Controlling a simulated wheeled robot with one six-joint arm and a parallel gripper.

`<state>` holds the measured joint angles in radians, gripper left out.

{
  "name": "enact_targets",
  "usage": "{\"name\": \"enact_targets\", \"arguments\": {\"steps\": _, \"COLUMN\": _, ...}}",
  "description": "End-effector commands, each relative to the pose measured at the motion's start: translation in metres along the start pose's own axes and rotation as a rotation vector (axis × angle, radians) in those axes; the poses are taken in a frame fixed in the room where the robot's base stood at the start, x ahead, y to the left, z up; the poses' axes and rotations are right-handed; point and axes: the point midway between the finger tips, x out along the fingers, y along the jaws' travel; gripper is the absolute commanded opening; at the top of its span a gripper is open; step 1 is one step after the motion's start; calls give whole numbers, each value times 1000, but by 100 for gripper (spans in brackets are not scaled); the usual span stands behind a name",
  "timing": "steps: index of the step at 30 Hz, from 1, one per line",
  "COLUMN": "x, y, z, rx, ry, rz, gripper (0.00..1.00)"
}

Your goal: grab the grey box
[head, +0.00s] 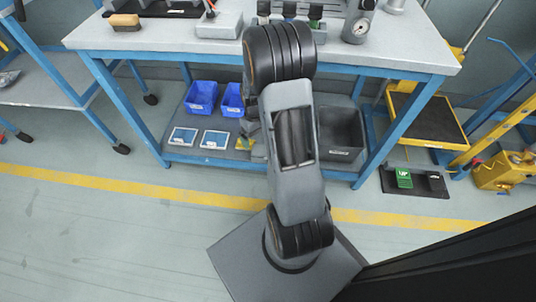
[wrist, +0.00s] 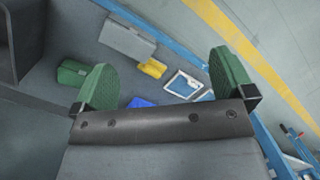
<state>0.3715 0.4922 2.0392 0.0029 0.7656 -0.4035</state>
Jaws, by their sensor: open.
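A flat grey box (wrist: 127,38) lies on the lower shelf in the upper part of the wrist view. A small yellow thing (wrist: 152,68) is right beside its near end. My gripper (wrist: 164,72) is open, with its two green-padded fingers wide apart and nothing between them. The grey box appears beyond the fingertips, up and left of the middle of the gap, and is apart from them. In the head view my arm hides the gripper for the most part, and I cannot make out this box there.
A dark grey bin (head: 341,133) stands on the shelf right of my arm. Blue bins (head: 201,98) and two blue-and-white trays (head: 183,137) are to the left. A green block (wrist: 72,73) lies beside the left finger. The blue-framed bench top (head: 180,37) is above the shelf.

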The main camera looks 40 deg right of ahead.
Motion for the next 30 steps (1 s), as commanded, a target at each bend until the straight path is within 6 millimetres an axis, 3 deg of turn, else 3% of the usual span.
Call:
{"name": "enact_targets", "arguments": {"steps": 1, "x": 24, "y": 18, "z": -10, "rx": -44, "ry": -12, "rz": -11, "gripper": 100}}
{"name": "enact_targets", "arguments": {"steps": 6, "x": 86, "y": 68, "z": -46, "rx": -314, "ry": 23, "rz": -1, "gripper": 100}}
{"name": "enact_targets", "arguments": {"steps": 10, "x": 106, "y": 92, "z": -70, "rx": -550, "ry": 73, "rz": 49, "gripper": 100}}
{"name": "enact_targets", "arguments": {"steps": 17, "x": 109, "y": 104, "z": -87, "rx": -765, "ry": 106, "rz": 108, "gripper": 100}}
{"name": "enact_targets", "arguments": {"steps": 30, "x": 178, "y": 109, "z": -99, "rx": -802, "ry": 109, "rz": 116, "gripper": 100}}
